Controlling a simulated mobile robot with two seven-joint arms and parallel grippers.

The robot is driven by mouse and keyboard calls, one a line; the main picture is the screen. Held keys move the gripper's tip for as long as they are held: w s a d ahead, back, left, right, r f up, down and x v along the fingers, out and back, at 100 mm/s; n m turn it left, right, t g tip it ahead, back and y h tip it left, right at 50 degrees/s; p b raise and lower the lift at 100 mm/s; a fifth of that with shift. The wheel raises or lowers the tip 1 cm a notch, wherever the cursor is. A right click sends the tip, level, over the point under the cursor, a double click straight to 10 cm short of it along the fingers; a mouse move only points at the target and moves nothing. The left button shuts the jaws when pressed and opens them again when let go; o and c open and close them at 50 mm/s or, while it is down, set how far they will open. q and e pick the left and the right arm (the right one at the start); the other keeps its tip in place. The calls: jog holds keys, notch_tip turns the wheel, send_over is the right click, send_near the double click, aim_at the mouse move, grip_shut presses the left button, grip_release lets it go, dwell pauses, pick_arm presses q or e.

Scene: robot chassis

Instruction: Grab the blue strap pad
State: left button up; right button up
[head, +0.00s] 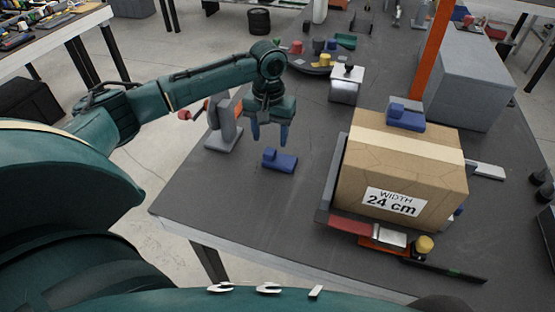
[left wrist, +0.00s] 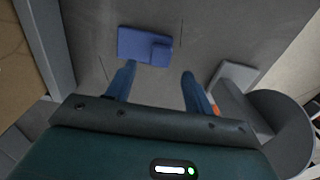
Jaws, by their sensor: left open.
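A small blue strap pad (head: 279,161) lies on the dark table, left of the cardboard box. It also shows in the left wrist view (left wrist: 144,46), ahead of the fingertips and toward the left finger. My left gripper (head: 270,142) is open and empty, pointing down just above and behind the pad. In the left wrist view its two blue fingers (left wrist: 157,68) are spread apart, and no contact with the pad is visible. A second blue pad (head: 405,115) sits on top of the cardboard box (head: 375,185). My right gripper is not in view.
The box, labelled "WIDTH 24 cm", stands in a grey fixture with a yellow knob (head: 424,245) at its front. A grey stand (head: 222,128) is left of my gripper. A white block (head: 346,85) and a tray of coloured pieces lie behind.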

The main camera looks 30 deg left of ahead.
aim_at(270, 151)
pick_arm(q)
jog(key=f, duration=0.4)
jog(key=shift+s+f, duration=0.2)
jog(key=shift+f, duration=0.05)
jog(key=c, duration=1)
